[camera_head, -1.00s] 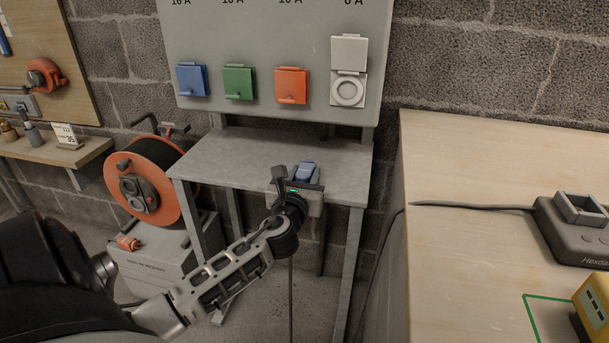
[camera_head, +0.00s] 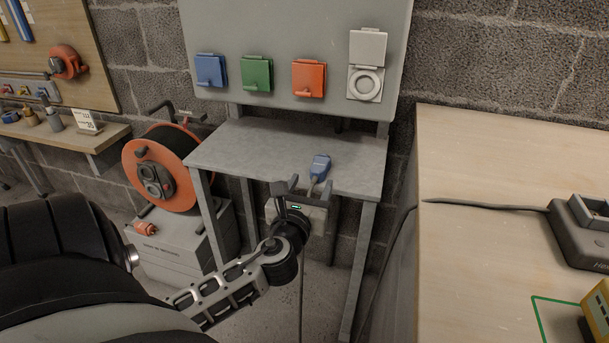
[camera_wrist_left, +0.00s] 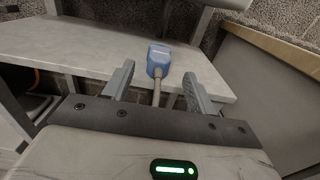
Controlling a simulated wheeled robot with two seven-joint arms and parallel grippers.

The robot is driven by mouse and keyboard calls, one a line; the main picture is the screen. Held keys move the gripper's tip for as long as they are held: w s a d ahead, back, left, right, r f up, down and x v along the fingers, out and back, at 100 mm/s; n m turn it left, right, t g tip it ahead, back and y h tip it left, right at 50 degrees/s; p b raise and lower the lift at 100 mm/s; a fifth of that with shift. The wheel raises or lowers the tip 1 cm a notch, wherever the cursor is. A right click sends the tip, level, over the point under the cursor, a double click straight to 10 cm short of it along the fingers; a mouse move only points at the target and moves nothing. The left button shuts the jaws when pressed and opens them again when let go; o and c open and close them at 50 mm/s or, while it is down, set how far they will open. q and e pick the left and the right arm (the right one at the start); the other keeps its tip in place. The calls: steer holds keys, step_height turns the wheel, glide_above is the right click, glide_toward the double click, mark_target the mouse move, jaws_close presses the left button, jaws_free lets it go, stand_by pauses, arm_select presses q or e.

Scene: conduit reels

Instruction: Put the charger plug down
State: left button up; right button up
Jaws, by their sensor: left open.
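The blue charger plug (camera_head: 320,165) lies on the grey metal shelf (camera_head: 240,150) near its front edge, with its cable running down over the edge. It also shows in the left wrist view (camera_wrist_left: 159,57), just beyond the fingertips. My left gripper (camera_head: 287,184) is open at the front of the shelf. In the left wrist view its two fingers (camera_wrist_left: 158,82) stand apart on either side of the cable, touching neither plug nor cable as far as I can see. My right gripper is not in view.
Above the shelf a grey panel (camera_head: 300,30) carries blue, green and orange covered sockets and a white socket with its lid up (camera_head: 366,82). An orange cable reel (camera_head: 160,185) stands left. A wooden bench (camera_head: 480,150) with a dark charger (camera_head: 585,225) is right. The shelf's left side is clear.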

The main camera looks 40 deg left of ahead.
arm_select(q)
steer(key=shift+v, duration=2.1)
